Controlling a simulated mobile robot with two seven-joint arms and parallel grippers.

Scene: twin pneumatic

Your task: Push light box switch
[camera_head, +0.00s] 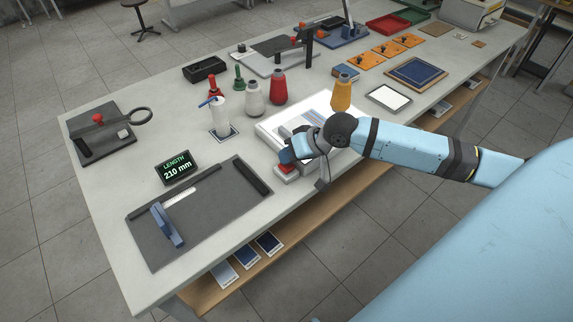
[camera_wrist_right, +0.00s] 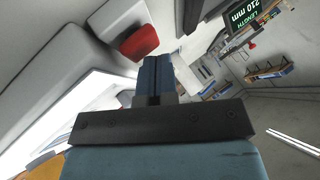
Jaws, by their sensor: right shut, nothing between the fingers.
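The light box (camera_head: 268,134) is a white, low box with a pale top, near the front edge of the table. Its red switch (camera_head: 286,168) sits at the front left corner, and it also shows in the right wrist view (camera_wrist_right: 139,42). My right gripper (camera_head: 286,156) is shut and empty, just above and beside the red switch. In the right wrist view its blue fingers (camera_wrist_right: 153,78) are together, with the switch close to their tips. I cannot tell whether they touch it. My arm hides part of the light box. My left gripper is not in view.
A length display (camera_head: 178,167) and a dark cutting board (camera_head: 205,215) lie to the left. A framed white panel (camera_head: 388,97) lies to the right.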

